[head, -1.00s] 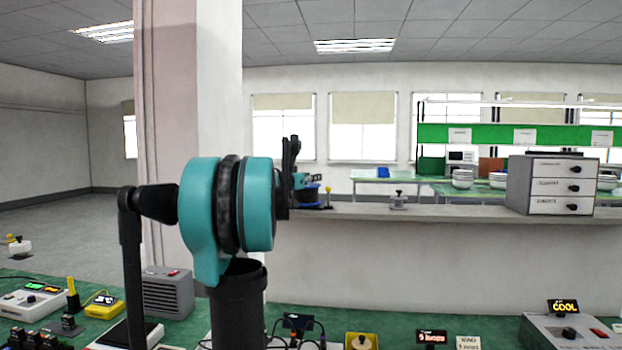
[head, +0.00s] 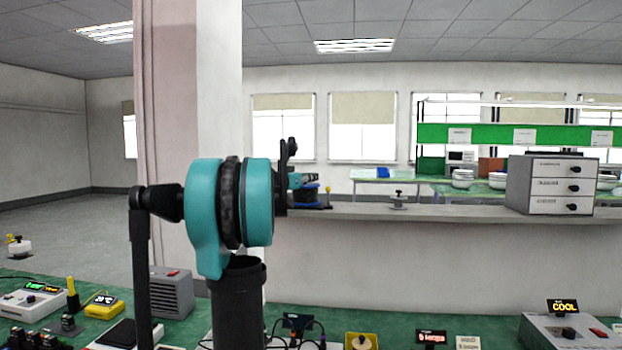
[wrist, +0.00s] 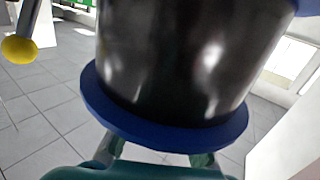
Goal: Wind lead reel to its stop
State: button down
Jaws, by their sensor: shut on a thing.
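The lead reel (wrist: 175,60) fills the middle of the wrist view as a glossy black drum with a wide blue flange. In the head view, its blue part (head: 309,196) shows on the ledge, partly behind my arm. A yellow knob (wrist: 19,49) on a grey rod stands left of the reel in the wrist view. It is a small yellow spot right of the reel in the head view (head: 327,189). My gripper (wrist: 158,152) is shut on the reel, with its fingers reaching under the blue flange. The fingertips and their contact are hidden.
The ledge (head: 450,212) carries a small black-knobbed fixture (head: 398,199) and a grey drawer unit (head: 552,185) to the right. The lower green bench holds several devices, including a grey vented box (head: 168,291). A pale pillar (head: 190,80) rises behind my arm.

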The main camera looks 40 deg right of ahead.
jog(key=shift+s+m+g, duration=0.25)
jog(key=shift+m+g, duration=0.45)
jog(key=shift+g, duration=0.4)
jog(key=shift+s+m+g, duration=0.2)
jog(key=shift+m+g, duration=0.5)
jog(key=shift+g, duration=0.4)
jog(key=c, duration=1.5)
grip_release()
jog(key=a, duration=0.4)
jog(key=w+a, duration=0.1)
jog(key=a, duration=0.7)
jog(key=shift+w, duration=0.25)
